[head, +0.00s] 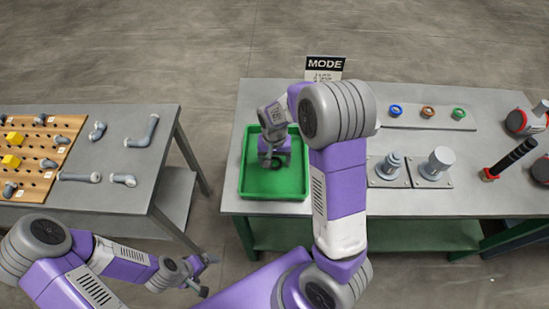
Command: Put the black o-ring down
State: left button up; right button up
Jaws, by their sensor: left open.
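The black o-ring (283,166) is a small dark ring low in the green tray (275,190), right at my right gripper's fingertips. My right gripper (274,160) points down into the tray from above. I cannot tell whether its fingers still touch the ring or whether the ring rests on the tray floor. My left gripper (206,275) is open and empty, low at the left, in front of the gap between the two tables and far from the tray.
Blue, orange and green rings (396,111) lie on a plate at the back right. A pegboard with pipe parts (36,150) is on the left table. A MODE sign (325,66) stands behind.

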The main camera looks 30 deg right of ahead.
jog(key=shift+r, duration=0.25)
notch_tip(320, 180, up, 12)
jog(key=p, duration=0.3)
dwell(0.6)
